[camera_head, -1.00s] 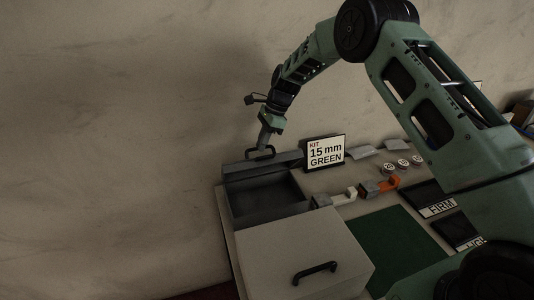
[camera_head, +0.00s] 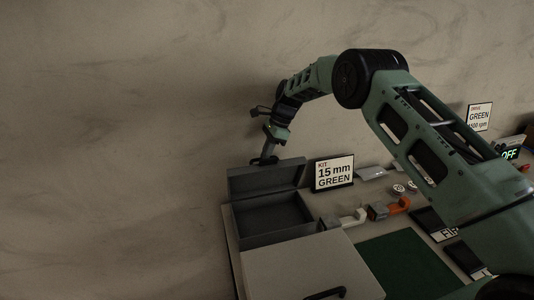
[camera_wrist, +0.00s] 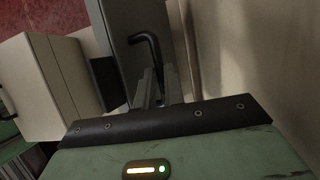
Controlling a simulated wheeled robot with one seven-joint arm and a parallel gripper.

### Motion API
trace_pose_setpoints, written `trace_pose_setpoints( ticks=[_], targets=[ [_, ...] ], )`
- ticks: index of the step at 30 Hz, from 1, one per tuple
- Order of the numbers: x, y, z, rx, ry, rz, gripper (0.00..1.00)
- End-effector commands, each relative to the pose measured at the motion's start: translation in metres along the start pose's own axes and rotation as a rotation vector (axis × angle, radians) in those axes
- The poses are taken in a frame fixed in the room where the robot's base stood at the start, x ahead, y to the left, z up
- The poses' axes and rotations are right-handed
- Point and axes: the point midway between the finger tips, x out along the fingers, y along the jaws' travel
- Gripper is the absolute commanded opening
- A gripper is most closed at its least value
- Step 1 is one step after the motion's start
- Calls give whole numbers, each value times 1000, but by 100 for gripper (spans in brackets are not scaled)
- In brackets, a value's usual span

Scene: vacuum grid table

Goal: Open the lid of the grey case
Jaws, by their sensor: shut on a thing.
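The grey case (camera_head: 277,234) stands at the left end of the table, in the head view. Its lid (camera_head: 265,181) is swung up and stands along the back edge, so the dark inside (camera_head: 268,214) shows. My gripper (camera_head: 264,160) is at the lid's top edge, shut on the lid's black handle. In the wrist view the bent black handle (camera_wrist: 152,45) runs down between my gripper's fingers (camera_wrist: 157,90), against the grey lid panel (camera_wrist: 123,30). The exact contact is partly hidden.
A pale box (camera_head: 300,268) with a black handle (camera_head: 326,294) stands in front of the case. A "KIT 15 mm GREEN" sign (camera_head: 333,173) stands close right of the lid. Clamp-like parts with white (camera_head: 354,218) and orange (camera_head: 399,206) pieces and a green mat (camera_head: 398,262) lie further right. The wall is behind.

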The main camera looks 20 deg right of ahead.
Motion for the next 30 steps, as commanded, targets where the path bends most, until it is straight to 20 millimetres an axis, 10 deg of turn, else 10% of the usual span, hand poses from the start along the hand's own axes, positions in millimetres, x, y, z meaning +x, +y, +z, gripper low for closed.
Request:
trace_pose_setpoints(
  ticks=[4,17,30],
  targets=[
    [10,4,-6,4,6,17,33],
    [-8,1,-4,2,2,5,33],
    [-106,0,-4,1,4,5,33]
  ],
)
